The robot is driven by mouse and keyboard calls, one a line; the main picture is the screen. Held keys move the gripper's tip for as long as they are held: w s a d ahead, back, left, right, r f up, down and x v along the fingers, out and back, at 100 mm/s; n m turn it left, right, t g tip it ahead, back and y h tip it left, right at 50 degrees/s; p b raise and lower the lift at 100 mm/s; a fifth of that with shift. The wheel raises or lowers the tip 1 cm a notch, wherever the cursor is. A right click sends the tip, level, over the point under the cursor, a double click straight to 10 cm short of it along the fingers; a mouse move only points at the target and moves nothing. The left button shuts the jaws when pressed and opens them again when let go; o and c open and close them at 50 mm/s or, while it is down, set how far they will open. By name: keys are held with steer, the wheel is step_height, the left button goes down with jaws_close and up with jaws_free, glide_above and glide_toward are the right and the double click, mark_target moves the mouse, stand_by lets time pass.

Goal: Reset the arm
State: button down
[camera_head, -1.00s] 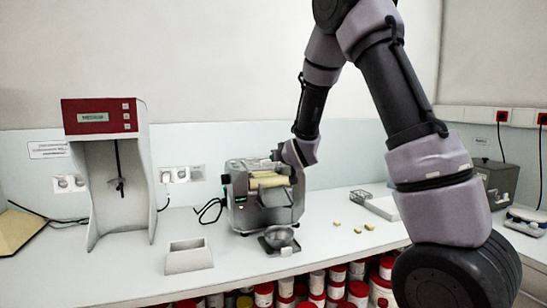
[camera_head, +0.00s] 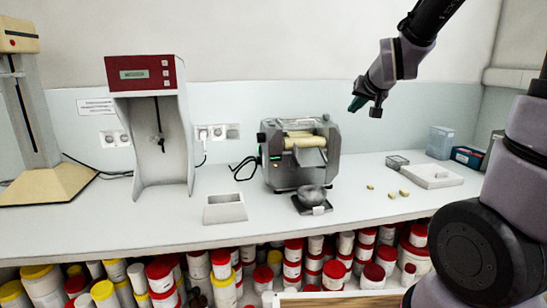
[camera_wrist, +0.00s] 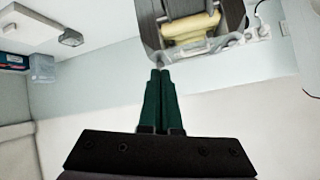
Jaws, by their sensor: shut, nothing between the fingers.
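My gripper (camera_head: 366,106) is raised in the air, right of and above the grey roller mill (camera_head: 300,155) in the head view. In the wrist view its two green fingers (camera_wrist: 161,75) lie side by side, shut with nothing between them. The mill, with its cream rollers, also shows at the top of the wrist view (camera_wrist: 192,50). My gripper is apart from the mill and touches nothing.
A grey block-shaped container (camera_head: 224,208) and a red-topped mixer (camera_head: 148,130) are to the left. Small yellow pieces (camera_head: 392,195) and a white tray (camera_head: 432,177) lie to the right. Tubs fill the shelf below.

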steer(key=s+r+m+g, duration=0.1)
steer(key=s+r+g, duration=0.1)
steer(key=s, duration=0.9)
steer(key=s+d+r+g, duration=0.1)
steer(key=s+r+g, duration=0.1)
steer(key=s, duration=1)
steer(key=shift+s+r+m+y, duration=0.15)
steer(key=shift+r+m+y, duration=0.1)
steer(key=shift+m+y, duration=0.15)
